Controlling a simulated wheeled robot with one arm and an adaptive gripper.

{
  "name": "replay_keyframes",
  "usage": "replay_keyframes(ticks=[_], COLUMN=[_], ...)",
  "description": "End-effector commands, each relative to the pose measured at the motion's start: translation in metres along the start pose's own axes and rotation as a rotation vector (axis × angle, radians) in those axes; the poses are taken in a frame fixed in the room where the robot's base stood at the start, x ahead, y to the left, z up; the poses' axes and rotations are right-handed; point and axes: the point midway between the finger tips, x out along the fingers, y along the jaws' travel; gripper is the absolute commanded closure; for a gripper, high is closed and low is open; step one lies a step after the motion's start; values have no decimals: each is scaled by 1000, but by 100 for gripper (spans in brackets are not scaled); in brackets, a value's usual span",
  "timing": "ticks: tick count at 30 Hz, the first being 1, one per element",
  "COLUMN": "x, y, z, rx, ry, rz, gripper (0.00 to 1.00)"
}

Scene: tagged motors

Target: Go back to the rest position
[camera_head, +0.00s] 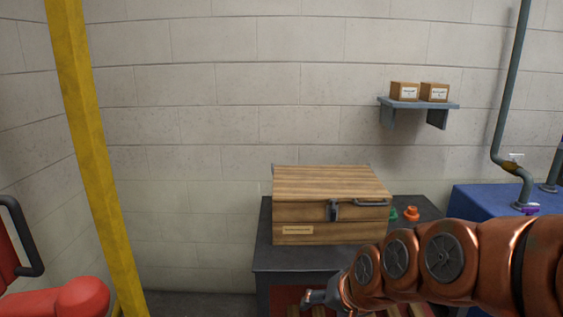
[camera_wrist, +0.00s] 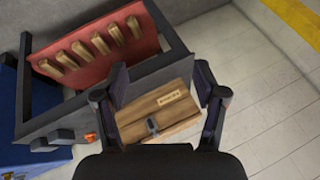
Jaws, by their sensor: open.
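My copper-coloured arm reaches in from the right in the head view, and my gripper (camera_head: 318,297) is at the bottom, in front of the dark table. In the wrist view, the fingers of my gripper (camera_wrist: 162,88) are spread apart with nothing held between them. A closed wooden box (camera_head: 300,212) with a dark latch and a handle stands on the table (camera_head: 290,262). The box also shows beyond the fingers in the wrist view (camera_wrist: 180,112). My arm hides the table's lower right part.
A red panel with several wooden pieces (camera_wrist: 105,42) shows on the table's frame. Small green and orange (camera_head: 411,213) items lie right of the box. A blue cabinet (camera_head: 480,200) with pipes is at right. A yellow post (camera_head: 90,150) and red object (camera_head: 60,300) are left.

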Motion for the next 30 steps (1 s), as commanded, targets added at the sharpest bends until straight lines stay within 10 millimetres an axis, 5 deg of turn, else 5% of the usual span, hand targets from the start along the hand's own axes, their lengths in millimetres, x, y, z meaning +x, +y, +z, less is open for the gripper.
replay_keyframes(ticks=[1, 9, 15, 30], x=[-27, -124, -178, -193], y=[5, 58, 83, 90], z=[12, 102, 148, 162], rx=[-33, -160, -180, -181], ry=[-48, -358, -529, -579], rz=[48, 277, 367, 387], gripper=[29, 29, 29, 29])
